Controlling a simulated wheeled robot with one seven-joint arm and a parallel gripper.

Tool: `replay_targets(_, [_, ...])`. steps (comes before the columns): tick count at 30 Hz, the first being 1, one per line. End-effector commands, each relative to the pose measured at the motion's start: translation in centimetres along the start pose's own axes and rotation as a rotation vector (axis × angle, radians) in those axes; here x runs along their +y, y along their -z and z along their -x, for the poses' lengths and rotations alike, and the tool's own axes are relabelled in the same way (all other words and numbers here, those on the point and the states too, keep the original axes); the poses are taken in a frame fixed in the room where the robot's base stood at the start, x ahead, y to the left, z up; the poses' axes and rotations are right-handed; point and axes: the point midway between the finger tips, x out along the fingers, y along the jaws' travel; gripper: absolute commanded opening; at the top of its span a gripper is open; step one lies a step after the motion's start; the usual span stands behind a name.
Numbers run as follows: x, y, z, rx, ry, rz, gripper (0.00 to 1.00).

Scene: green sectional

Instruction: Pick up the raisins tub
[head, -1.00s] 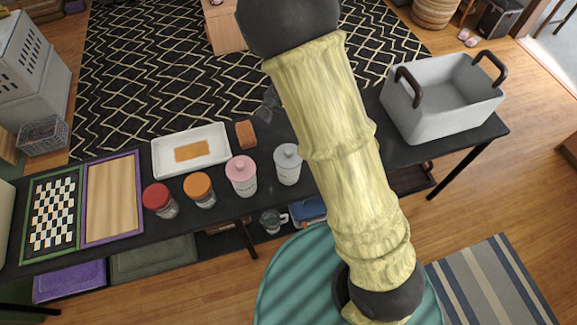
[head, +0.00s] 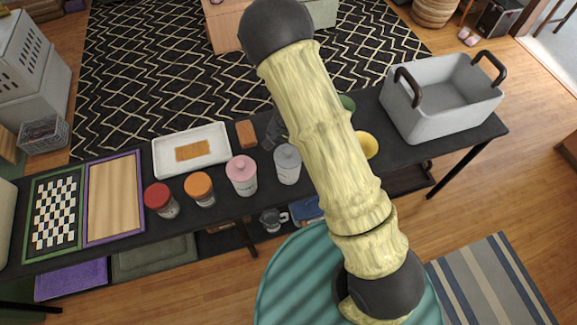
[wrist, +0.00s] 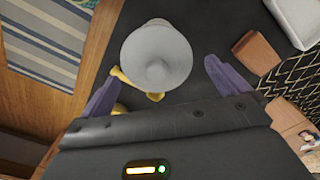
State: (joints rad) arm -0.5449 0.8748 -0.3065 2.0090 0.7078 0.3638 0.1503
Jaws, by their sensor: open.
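A pale grey tub with a round knobbed lid (wrist: 157,58) is seen from above in the wrist view, ahead of and between the fingertips. It matches the pale grey tub (head: 287,164) near the table's front edge in the head view. A pink-lidded tub (head: 241,175) stands just left of it. The labels are too small to read, so I cannot tell which tub holds raisins. My gripper (wrist: 163,70) is open, with its purple fingers either side of the grey tub's near side and nothing held. In the head view my arm hides most of the gripper.
Jars with red (head: 160,200) and orange lids (head: 199,188) stand left of the tubs. A brown block (head: 246,134) and white tray (head: 216,138) lie behind. A yellow object (head: 366,145) sits to the right, and a grey handled bin (head: 440,108) is at the table's right end.

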Motion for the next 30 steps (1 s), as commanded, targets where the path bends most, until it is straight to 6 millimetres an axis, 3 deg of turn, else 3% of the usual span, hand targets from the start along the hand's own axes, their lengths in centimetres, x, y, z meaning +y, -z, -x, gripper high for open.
replay_targets(14, [0.1,-0.1,-1.0,-0.001,0.000,-0.001,1.00])
replay_targets(24, [0.3,-0.7,-5.2,-0.002,-0.001,-0.002,1.00])
replay_targets(30, [0.2,-0.7,-5.7,0.001,0.001,0.000,1.00])
